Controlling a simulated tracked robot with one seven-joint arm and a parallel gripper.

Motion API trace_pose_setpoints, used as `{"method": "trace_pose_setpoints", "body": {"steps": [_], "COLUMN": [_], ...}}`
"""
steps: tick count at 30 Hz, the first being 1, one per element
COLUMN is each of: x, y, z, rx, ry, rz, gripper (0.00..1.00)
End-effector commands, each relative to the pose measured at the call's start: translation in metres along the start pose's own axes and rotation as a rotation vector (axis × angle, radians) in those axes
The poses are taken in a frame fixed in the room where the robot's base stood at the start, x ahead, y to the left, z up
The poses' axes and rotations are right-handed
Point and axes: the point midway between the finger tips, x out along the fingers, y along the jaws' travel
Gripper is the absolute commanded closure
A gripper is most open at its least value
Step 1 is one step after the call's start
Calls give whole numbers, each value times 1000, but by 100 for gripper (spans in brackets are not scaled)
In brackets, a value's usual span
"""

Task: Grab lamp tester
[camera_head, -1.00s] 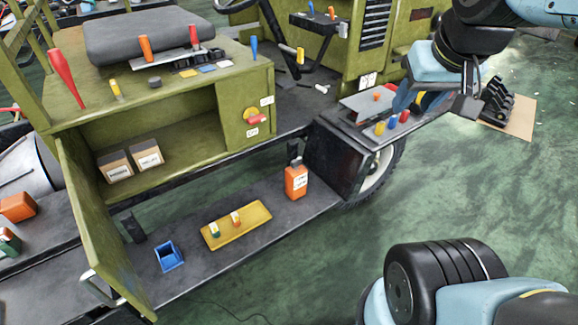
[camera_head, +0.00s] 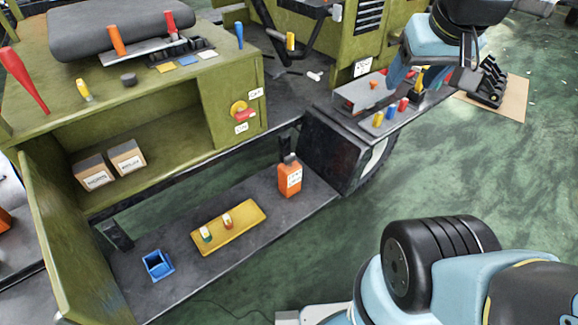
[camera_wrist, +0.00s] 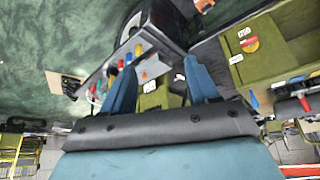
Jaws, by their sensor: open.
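My gripper (camera_wrist: 161,78) is open, its two blue fingers apart with nothing between them. In the head view my gripper (camera_head: 405,75) hangs over the small side shelf (camera_head: 402,121) at the vehicle's wheel. On this shelf stands a grey box with an orange knob (camera_head: 360,94), which may be the lamp tester; I cannot tell for sure. Yellow, blue and red pegs (camera_head: 390,112) stand just in front of it. In the wrist view the pegs (camera_wrist: 129,58) and an orange spot (camera_wrist: 146,74) show near the fingers. My fingers partly hide the shelf's far part.
The lower step holds an orange bottle (camera_head: 290,176), a yellow tray (camera_head: 249,225) and a blue bin (camera_head: 157,264). Tools lie on the olive cabinet (camera_head: 50,115). A black rack (camera_head: 491,82) sits on cardboard to the right. The green floor (camera_head: 470,160) beside the shelf is clear.

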Motion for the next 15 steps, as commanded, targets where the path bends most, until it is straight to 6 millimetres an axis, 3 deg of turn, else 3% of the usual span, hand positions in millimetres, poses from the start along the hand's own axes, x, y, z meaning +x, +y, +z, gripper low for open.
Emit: {"method": "trace_pose_setpoints", "body": {"steps": [9, 15], "x": [42, 76], "y": [-8, -15], "z": [-22, -38], "rx": [-191, -352], "ry": [-209, -354], "rz": [76, 142], "gripper": [11, 11]}}
